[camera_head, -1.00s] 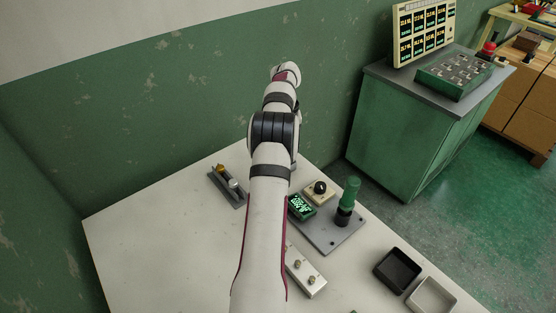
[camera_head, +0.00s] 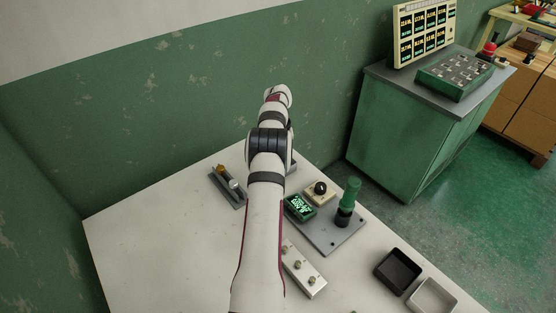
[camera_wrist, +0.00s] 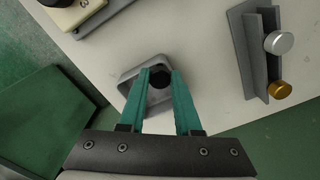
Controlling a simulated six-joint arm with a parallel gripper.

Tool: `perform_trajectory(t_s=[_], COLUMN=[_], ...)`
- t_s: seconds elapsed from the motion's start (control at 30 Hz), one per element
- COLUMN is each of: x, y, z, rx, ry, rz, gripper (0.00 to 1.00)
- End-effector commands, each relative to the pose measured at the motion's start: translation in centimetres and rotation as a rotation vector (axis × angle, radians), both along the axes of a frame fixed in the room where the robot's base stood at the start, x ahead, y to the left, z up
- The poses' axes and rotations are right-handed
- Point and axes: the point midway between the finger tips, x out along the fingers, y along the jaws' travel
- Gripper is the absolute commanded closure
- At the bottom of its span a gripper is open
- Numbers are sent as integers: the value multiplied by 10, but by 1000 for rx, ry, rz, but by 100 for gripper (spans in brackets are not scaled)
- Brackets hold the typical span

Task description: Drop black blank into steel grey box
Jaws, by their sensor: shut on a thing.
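In the wrist view, my gripper (camera_wrist: 160,76) has teal fingers shut on the black blank (camera_wrist: 160,78), a small dark round piece between the fingertips. The steel grey box (camera_wrist: 128,84) is a small open square tray on the white table. It lies behind the fingertips in this view, with the blank seen over its opening, and the fingers cover part of it. I cannot tell how high the blank is. In the head view my arm hides the gripper, the blank and most or all of the grey box.
A grey rail (camera_head: 228,188) with brass and silver pieces stands left of my arm. To the right are a plate (camera_head: 330,236) with a green-handled lever, a black box (camera_head: 397,271) and a whitish box (camera_head: 432,297). A white block (camera_head: 303,272) with knobs is nearer.

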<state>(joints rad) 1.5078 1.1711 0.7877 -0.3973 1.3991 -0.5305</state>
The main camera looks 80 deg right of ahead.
Motion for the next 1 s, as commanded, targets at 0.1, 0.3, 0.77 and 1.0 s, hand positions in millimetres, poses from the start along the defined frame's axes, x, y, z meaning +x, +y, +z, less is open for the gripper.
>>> perform_trajectory(t_s=[0.1, 0.3, 0.77, 1.0], x=[0, 0, 0, 0], y=[0, 0, -1, -1], z=[-1, -1, 51, 113], rx=[0, 0, -5, -2], ry=[0, 0, 1, 2], rz=[0, 0, 1, 0], gripper=[64, 38, 38, 38])
